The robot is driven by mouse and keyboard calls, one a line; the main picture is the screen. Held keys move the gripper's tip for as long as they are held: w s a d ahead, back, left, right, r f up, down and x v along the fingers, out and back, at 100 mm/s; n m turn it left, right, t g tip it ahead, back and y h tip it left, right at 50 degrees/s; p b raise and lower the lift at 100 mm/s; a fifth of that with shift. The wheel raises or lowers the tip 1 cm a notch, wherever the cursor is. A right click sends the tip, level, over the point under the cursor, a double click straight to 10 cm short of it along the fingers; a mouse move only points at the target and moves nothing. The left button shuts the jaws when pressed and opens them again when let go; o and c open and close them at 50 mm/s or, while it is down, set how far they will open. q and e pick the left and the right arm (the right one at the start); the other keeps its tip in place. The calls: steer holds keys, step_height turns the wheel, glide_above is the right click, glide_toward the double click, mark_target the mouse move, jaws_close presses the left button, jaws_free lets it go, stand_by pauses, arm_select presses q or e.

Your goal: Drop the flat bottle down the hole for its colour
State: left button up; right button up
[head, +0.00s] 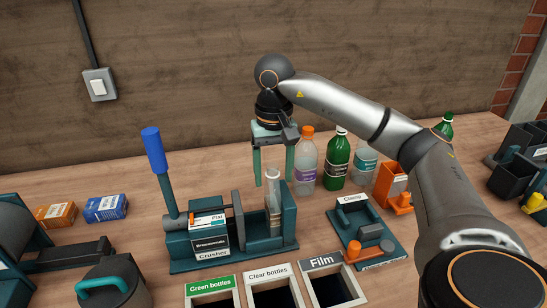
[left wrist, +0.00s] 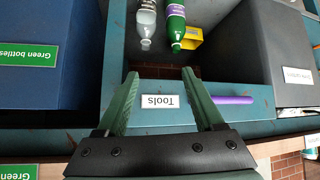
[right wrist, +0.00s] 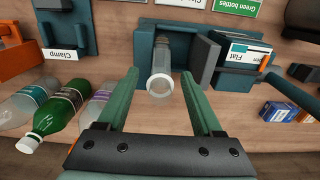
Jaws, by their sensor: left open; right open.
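A clear bottle (head: 273,192) stands upright in the right end of the teal crusher (head: 185,262). It looks pale and see-through, also in the right wrist view (right wrist: 160,75); I cannot tell how flat it is. My right gripper (head: 272,181) is open above it, fingers pointing down. In the right wrist view the bottle's end shows beyond and between the fingertips (right wrist: 162,88), not gripped. The holes labelled Green bottles (head: 212,284), Clear bottles (head: 268,274) and Film (head: 321,263) lie at the front. My left gripper (left wrist: 160,75) is open and empty, facing a shelf labelled Tools (left wrist: 160,101).
Upright bottles, clear (head: 306,165) and green (head: 338,165), stand right of my right gripper. A teal clamp (head: 365,235) sits right of the crusher. The crusher's blue-handled lever (head: 154,150) rises at left. Small orange (head: 56,215) and blue (head: 106,208) boxes lie farther left.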

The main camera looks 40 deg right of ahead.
mark_target(273, 180)
steer(key=shift+f, duration=1.55)
jaws_close()
steer(key=shift+r, duration=0.1)
steer(key=shift+r+p, duration=3.75)
steer(key=shift+r, duration=0.65)
step_height(273, 180, up, 3)
steer(key=p, duration=0.2)
steer(key=shift+p, duration=0.3)
steer(key=shift+r, duration=1.5)
